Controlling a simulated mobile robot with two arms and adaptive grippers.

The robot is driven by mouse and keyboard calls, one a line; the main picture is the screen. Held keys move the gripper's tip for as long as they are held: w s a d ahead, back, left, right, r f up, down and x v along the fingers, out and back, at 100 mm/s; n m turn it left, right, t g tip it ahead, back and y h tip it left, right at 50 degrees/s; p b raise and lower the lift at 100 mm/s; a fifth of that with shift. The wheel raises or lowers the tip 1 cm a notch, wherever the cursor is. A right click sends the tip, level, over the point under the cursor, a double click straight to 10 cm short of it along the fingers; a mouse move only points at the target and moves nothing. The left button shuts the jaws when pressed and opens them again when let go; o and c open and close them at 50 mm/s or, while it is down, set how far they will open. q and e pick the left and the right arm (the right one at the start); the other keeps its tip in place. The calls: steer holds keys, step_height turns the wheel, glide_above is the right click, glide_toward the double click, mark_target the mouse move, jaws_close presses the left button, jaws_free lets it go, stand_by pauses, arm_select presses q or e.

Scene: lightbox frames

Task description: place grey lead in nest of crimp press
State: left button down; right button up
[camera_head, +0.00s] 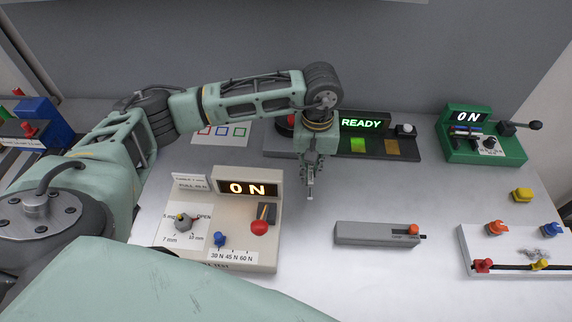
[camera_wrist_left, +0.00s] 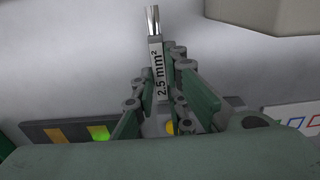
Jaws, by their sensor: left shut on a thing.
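My left gripper (camera_head: 310,192) hangs over the middle of the table with its fingers pointing down. It is shut on a grey lead (camera_wrist_left: 158,68) marked 2.5 mm², which has a bare metal tip. In the head view the lead is too small to make out clearly. A beige machine (camera_head: 268,200) with an orange ON display stands to the left in front of the gripper. A green machine (camera_head: 504,151) with a white ON display and a lever stands at the far right. I cannot tell for certain which machine is the crimp press. My right gripper is not in view.
A dark grey unit with a green READY display (camera_head: 362,123) stands behind my gripper. A low grey block (camera_head: 362,234) with an orange knob lies front right. A white tray (camera_head: 560,262) with coloured parts is at right. The table between gripper and grey block is clear.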

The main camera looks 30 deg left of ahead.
mark_target(289, 182)
arm_select(q)
steer(key=shift+s+a+f, duration=0.25)
steer(key=shift+a+f, duration=0.05)
steer(key=shift+a, duration=0.25)
steer(key=shift+s+a+f, duration=0.25)
steer(key=shift+a, duration=0.3)
steer(key=shift+s+a+f+p, duration=0.15)
steer(key=shift+a+f+p, duration=0.15)
steer(key=shift+a+p, duration=0.1)
steer(key=shift+s+a+f+p, duration=0.45)
steer(key=shift+a+f+p, duration=0.1)
steer(key=shift+a+f, duration=0.35)
steer(key=shift+a, duration=0.05)
steer(key=shift+f, duration=0.25)
steer(key=c, duration=1.8)
jaws_free()
steer(key=shift+o, duration=0.2)
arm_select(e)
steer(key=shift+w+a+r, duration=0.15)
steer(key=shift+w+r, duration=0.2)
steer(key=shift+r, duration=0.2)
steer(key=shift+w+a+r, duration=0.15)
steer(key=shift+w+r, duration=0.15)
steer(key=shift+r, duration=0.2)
arm_select(q)
steer(key=shift+r, duration=0.15)
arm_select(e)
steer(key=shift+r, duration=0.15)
